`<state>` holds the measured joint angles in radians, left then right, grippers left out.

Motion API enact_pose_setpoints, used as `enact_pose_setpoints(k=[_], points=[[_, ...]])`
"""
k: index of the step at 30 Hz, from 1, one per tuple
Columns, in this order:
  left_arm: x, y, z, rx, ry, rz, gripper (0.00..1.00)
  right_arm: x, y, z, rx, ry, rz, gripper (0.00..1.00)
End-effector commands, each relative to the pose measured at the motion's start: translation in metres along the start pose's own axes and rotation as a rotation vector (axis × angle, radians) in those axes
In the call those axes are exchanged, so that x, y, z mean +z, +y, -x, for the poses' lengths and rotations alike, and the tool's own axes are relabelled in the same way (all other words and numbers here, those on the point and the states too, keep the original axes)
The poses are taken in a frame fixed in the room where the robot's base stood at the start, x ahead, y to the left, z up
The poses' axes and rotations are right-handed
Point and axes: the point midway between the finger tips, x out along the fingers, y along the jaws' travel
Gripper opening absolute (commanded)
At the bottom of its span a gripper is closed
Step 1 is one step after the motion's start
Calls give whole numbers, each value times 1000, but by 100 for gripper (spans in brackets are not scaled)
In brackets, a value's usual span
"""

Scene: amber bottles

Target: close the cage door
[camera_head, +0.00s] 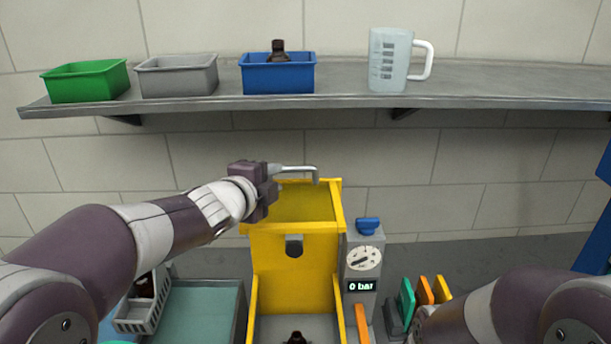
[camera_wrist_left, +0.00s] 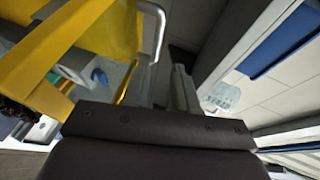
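The yellow cage (camera_head: 315,265) stands in the middle of the head view, with a dark round spot on its upright panel. A framed yellow panel (camera_head: 305,207), seemingly the door, rises above it, tilted up rather than lying flat. A silver bar handle (camera_head: 300,169) is at its top edge; the handle also shows in the wrist view (camera_wrist_left: 157,30) beside yellow surfaces. My left gripper (camera_head: 272,172) is at the handle's left end. Its fingertips are partly hidden, and I cannot tell whether they grip the bar. My right gripper is out of view; only its arm shows at lower right.
A dark bottle (camera_head: 295,338) stands at the cage's low front. A grey gauge unit (camera_head: 362,285) reading 0 bar is close on the right. A shelf (camera_head: 480,90) above holds green, grey and blue bins and a measuring jug (camera_head: 388,62). A teal tray (camera_head: 200,312) lies left.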

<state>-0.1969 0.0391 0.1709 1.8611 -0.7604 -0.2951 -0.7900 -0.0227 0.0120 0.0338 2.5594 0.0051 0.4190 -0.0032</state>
Motion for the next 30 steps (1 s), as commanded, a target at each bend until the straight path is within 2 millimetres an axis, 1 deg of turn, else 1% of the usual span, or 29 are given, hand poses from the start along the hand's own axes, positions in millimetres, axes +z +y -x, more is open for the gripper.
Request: enact_pose_setpoints(k=[1,2,5,7,8,15,18,21,25,30], points=[[1,8,-2,-2,0,0,27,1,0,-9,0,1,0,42],[1,11,-3,-2,-1,0,27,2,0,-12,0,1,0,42],[1,10,-8,-1,0,1,27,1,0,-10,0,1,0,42],[1,9,-17,1,-1,3,27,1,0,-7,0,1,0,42],[1,9,-23,2,-1,3,27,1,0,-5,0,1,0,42],[1,7,-81,3,-2,5,27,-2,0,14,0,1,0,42],[1,6,-100,1,-2,4,27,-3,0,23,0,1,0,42],[1,6,-114,1,-2,4,27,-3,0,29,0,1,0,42],[1,8,-125,0,-1,3,27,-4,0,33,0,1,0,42],[1,9,-129,-1,-2,4,27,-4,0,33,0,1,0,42]])
